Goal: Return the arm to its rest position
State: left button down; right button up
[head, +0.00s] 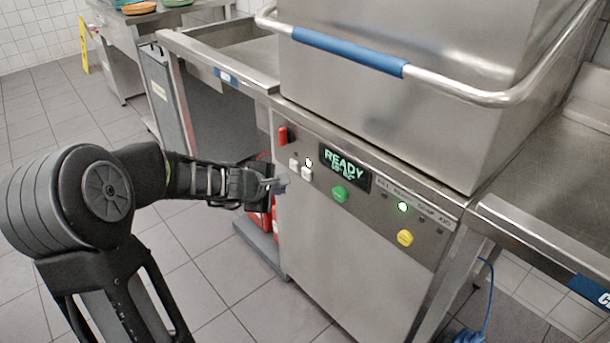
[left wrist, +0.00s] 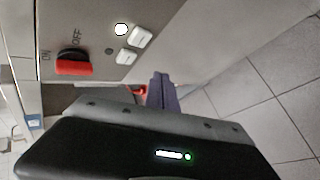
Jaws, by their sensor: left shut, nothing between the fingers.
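My left arm comes in from the left in the head view. Its gripper (head: 277,184) is shut and empty, in front of the left part of the dishwasher's control panel (head: 382,200), just below and left of two white buttons (head: 300,170). In the left wrist view the closed fingers (left wrist: 162,92) point toward the panel, below the white buttons (left wrist: 134,46) and right of the red switch (left wrist: 74,66). I cannot tell whether the fingertips touch the panel. My right gripper is not in view.
The dishwasher hood (head: 420,90) has a bar handle with a blue grip (head: 348,56). The display (head: 345,167) reads READY. A green button (head: 339,194) and a yellow button (head: 405,238) sit further right. Steel counters flank the machine. Red containers (head: 262,222) stand low behind my gripper. Tiled floor is clear at left.

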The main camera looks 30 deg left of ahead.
pick_arm(q)
jog(key=shift+a, duration=0.1)
jog(key=s+d+f+m+g, duration=0.25)
jog(key=d+f+m, duration=0.2)
jog(key=f, duration=0.45)
jog(key=s+d+f+m+g, duration=0.1)
jog(key=s+d+f+m, duration=0.35)
jog(key=f, duration=0.45)
jog(key=s+d+f+m+g+h, duration=0.1)
jog(key=s+d+f+m+h, duration=0.15)
jog(key=s+d+f, duration=0.4)
jog(key=s+d+f+m+g+h, duration=0.1)
jog(key=d+f+m, duration=0.25)
jog(key=d, duration=0.55)
jog(key=s+d+f+m+g+h, duration=0.2)
jog(key=s+d+f+m+g, duration=0.15)
jog(key=s+d, duration=0.75)
notch_tip(320, 180, up, 14)
jog(key=s+m+p, duration=0.1)
jog(key=p, duration=1.3)
jog(key=shift+d+p, duration=0.3)
jog(key=shift+p, duration=0.05)
